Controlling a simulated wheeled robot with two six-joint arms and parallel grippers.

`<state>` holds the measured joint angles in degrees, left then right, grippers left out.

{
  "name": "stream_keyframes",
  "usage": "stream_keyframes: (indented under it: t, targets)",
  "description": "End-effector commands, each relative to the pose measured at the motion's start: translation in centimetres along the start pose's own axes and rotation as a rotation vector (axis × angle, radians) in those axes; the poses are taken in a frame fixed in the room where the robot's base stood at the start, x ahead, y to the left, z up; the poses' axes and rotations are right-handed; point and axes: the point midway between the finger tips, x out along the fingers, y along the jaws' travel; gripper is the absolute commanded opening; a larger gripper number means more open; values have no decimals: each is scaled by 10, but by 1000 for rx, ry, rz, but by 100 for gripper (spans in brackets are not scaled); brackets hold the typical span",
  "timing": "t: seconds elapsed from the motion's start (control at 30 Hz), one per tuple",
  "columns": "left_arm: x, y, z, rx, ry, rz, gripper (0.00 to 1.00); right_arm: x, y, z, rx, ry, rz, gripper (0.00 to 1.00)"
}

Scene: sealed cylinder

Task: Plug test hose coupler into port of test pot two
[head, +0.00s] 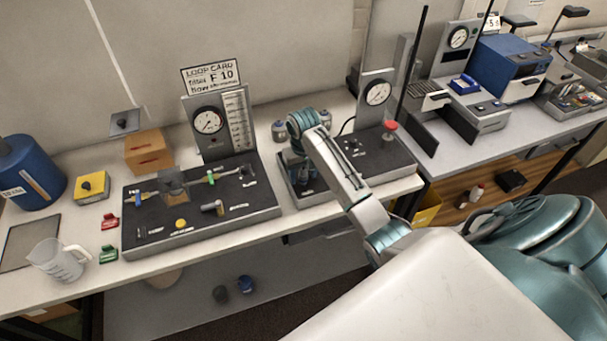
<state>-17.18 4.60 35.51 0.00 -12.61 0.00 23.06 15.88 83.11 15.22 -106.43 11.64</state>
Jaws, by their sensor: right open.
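My right arm reaches in from the right, and its gripper (301,170) is open, low over the left part of a dark-topped bench unit (385,152) with a round gauge (377,92). The wrist hides most of the fingers and what lies under them. Two small grey lidded pots stand behind the unit, a left one (279,131) and a right one (325,119); I cannot read which is test pot two. A thin black hose (346,126) curves beside the gauge post. I cannot make out the hose coupler or the port. My left gripper is not in view.
Left of the gripper is a black valve panel (150,232) with a gauge (208,121) and a sign (211,77). A red knob (390,126) stands on the unit's right. A measuring jug (57,260) and blue drum (30,172) are far left.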

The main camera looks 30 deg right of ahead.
Motion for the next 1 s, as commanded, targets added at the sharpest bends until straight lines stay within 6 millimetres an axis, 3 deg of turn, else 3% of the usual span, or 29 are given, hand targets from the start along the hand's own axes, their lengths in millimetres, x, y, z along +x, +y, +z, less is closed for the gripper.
stream_keyframes:
  t: [0.13,0.37,1.0]
  targets:
    - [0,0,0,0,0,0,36,0,0,0,0,0,0,45]
    - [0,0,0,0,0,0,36,0,0,0,0,0,0,0]
    - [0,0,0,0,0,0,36,-20,0,-1,0,2,0,0]
